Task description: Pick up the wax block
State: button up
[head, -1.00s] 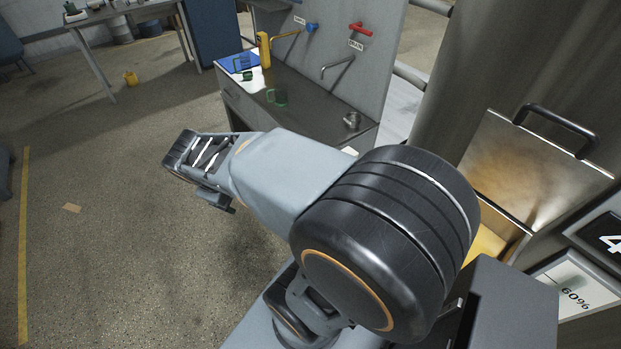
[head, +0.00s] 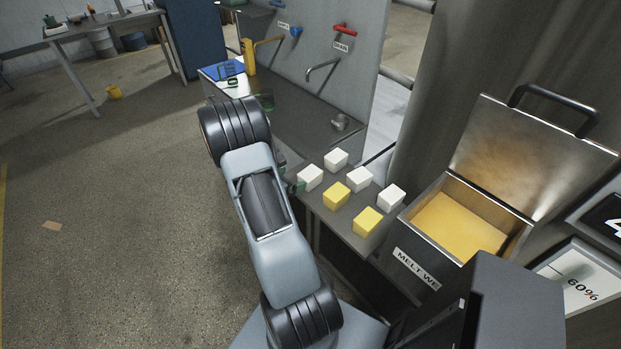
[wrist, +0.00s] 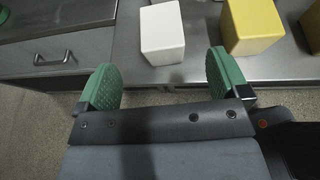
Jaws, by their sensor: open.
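Several white blocks (head: 390,197) and two yellow blocks (head: 367,222) stand apart on a grey metal shelf; which kind is the wax is not labelled. My gripper (head: 291,173) is at the shelf's left end beside the nearest white block (head: 310,177), partly hidden behind my arm. In the wrist view my gripper (wrist: 160,70) is open and empty, with green finger pads. That white block (wrist: 162,33) stands just beyond the fingertips, between them in the picture. A yellow block (wrist: 252,26) stands beyond the right finger.
A hinged-lid metal box (head: 412,221) with yellow contents, marked MELT WE, stands open right of the blocks. A counter (head: 297,130) with a metal cup (head: 341,122) and taps lies behind.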

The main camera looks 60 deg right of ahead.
aim_at(310, 173)
jog(key=shift+p+x, duration=1)
jog(key=shift+x, duration=3.75)
jog(key=shift+s+f, duration=0.1)
jog(key=c, duration=1)
jog(key=shift+c, duration=0.8)
